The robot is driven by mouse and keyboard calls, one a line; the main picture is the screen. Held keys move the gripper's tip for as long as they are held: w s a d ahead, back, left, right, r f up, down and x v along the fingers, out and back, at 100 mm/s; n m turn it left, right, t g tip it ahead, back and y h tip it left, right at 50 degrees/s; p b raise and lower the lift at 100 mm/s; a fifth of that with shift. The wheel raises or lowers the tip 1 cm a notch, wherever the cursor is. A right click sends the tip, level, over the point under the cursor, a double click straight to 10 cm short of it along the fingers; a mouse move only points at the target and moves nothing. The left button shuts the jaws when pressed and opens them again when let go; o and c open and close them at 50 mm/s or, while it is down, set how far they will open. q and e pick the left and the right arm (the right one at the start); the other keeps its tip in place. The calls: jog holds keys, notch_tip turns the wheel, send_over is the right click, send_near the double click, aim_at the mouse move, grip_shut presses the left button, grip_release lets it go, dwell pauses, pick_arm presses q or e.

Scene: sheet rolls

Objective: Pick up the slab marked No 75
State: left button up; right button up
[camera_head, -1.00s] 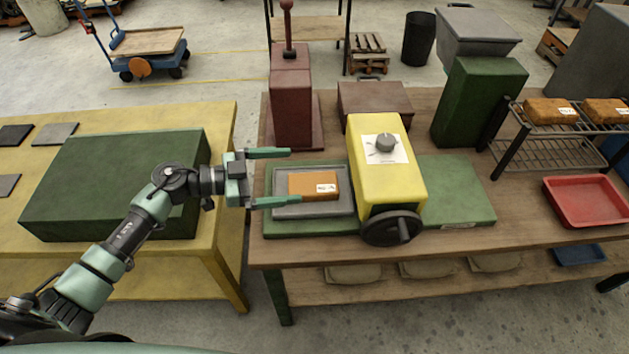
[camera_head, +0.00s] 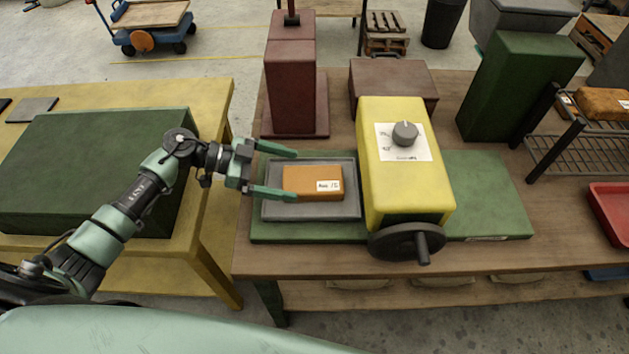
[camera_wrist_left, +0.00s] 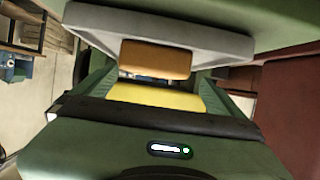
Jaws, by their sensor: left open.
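An orange-brown slab (camera_head: 313,182) with a white label, which seems to read No 75, lies on a grey tray (camera_head: 310,213) left of the yellow sheet roller (camera_head: 406,165). My left gripper (camera_head: 294,172) is open, its two green fingers pointing right. In the head view the fingertips reach over the left part of the tray, one toward its far side and one toward its near side, level with the slab. The slab (camera_wrist_left: 155,60) also shows in the left wrist view, ahead of the gripper and in the tray. My right gripper is not in view.
The roller has a dark hand wheel (camera_head: 406,242) at its front and stands on a green base (camera_head: 487,192). A dark red press (camera_head: 291,85) stands behind the tray. A wire rack (camera_head: 575,157) and red tray (camera_head: 612,213) are at right.

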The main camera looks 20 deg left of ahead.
aim_at(306, 179)
pick_arm(q)
jog(key=x, duration=0.2)
jog(key=p+x, duration=0.1)
jog(key=x, duration=0.3)
jog(key=shift+s+d+r+p, duration=0.2)
jog(key=shift+s+d+p, duration=0.15)
jog(key=shift+d, duration=0.1)
jog(key=shift+w+d+f, duration=0.1)
jog(key=c, duration=1.8)
jog(key=shift+c, duration=0.5)
